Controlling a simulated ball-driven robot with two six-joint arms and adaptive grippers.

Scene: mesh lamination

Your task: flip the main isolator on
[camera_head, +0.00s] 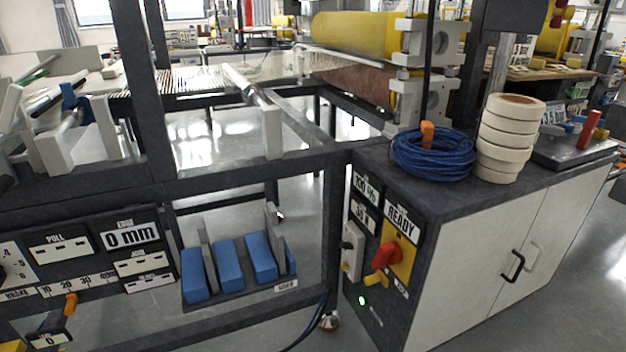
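A red rotary handle (385,255) sits on a yellow plate (400,262), which looks like the main isolator. It is on the dark end face of the cabinet, right of the picture's middle. The handle is tilted, its lower end toward the lower left; its exact switch position is too small to read. A READY label (401,222) is above the plate, and a small label below it is unreadable. A green lamp (362,300) glows at the lower left of the plate. Neither of my grippers shows in the head view.
A blue cable coil (433,153) and a stack of white rolls (509,135) stand on the cabinet top. A grey box with a switch (352,250) is just left of the handle. Blue blocks (229,262) sit in a low rack. The floor before the cabinet is mostly clear.

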